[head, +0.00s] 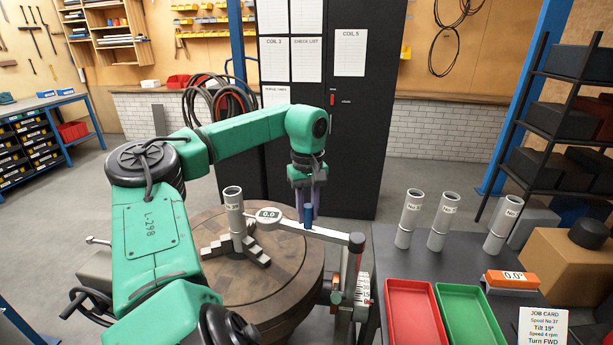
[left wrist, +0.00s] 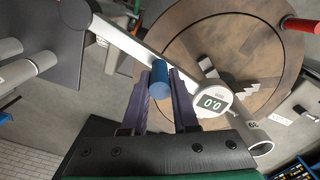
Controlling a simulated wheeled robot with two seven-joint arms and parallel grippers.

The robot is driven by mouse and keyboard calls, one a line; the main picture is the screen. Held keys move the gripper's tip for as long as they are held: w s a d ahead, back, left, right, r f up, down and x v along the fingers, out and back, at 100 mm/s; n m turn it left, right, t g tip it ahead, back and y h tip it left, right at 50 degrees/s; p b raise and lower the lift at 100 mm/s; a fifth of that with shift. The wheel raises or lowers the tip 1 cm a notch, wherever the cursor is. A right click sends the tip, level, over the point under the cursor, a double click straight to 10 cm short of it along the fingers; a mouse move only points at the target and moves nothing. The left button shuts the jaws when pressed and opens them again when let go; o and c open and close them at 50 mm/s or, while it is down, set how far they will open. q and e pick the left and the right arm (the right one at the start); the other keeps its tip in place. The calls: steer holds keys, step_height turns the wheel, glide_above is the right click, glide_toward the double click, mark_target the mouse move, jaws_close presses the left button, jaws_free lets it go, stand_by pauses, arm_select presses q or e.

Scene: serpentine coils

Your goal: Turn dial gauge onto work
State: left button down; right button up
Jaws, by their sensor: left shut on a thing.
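The dial gauge (head: 268,214) has a round face reading 0.0 and sits at the end of a pale swing arm (head: 328,235). Its face also shows in the left wrist view (left wrist: 213,103). A blue knob (head: 308,216) stands up from the arm. My left gripper (head: 308,208) points down with its purple fingers shut on that knob, seen between the fingertips in the left wrist view (left wrist: 160,76). A grey tube (head: 234,212), the work, stands upright on a stepped jaw chuck on the round wooden table (head: 290,275). The gauge face is close beside the tube; contact is unclear. My right gripper is out of view.
The gauge post (head: 355,262) with a scale stands at the table's right edge. A dark bench at right holds several grey tubes (head: 409,220), a red tray (head: 412,315), a green tray (head: 468,315), an orange 0.0° display (head: 511,279) and a job card (head: 543,325).

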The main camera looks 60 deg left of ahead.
arm_select(q)
steer(key=c, duration=0.7)
jaws_free()
steer(key=shift+w+d, duration=0.15)
steer(key=shift+r, duration=0.1)
steer(key=shift+r, duration=0.3)
step_height(320, 180, up, 14)
steer(key=shift+f+p, duration=0.15)
steer(key=shift+p, duration=0.35)
